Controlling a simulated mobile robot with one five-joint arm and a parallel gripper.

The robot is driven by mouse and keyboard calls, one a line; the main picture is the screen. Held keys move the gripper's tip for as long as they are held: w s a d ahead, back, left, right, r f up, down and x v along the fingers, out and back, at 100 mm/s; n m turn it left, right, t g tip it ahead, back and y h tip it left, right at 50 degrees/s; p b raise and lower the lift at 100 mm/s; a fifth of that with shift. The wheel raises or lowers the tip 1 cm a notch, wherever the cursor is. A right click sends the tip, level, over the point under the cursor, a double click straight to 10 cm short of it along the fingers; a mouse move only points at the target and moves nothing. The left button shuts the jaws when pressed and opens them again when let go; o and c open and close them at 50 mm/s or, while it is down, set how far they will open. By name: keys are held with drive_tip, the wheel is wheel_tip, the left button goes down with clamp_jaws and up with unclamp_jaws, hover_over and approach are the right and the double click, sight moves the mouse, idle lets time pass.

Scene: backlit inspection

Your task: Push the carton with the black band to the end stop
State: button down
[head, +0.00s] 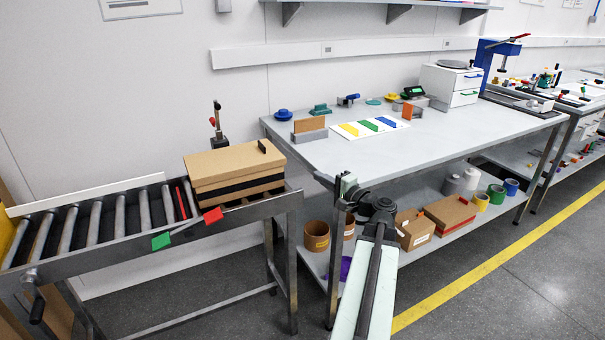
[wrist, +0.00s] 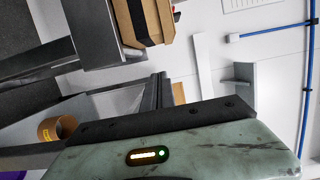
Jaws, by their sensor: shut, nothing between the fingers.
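The brown carton with the black band (head: 235,172) sits on the right end of the roller conveyor. Its band runs around the lower side. In the wrist view the carton (wrist: 146,22) appears turned on its side at the top.

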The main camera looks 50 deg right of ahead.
drive_tip(key=w, duration=0.3)
drive_tip(key=w+a, duration=0.1)
drive_tip(key=w, duration=0.3)
drive_tip(key=w+a, duration=0.1)
drive_tip(key=w, duration=0.2)
drive_tip(key=shift+w+a, duration=0.25)
drive_tip(key=shift+w, duration=0.05)
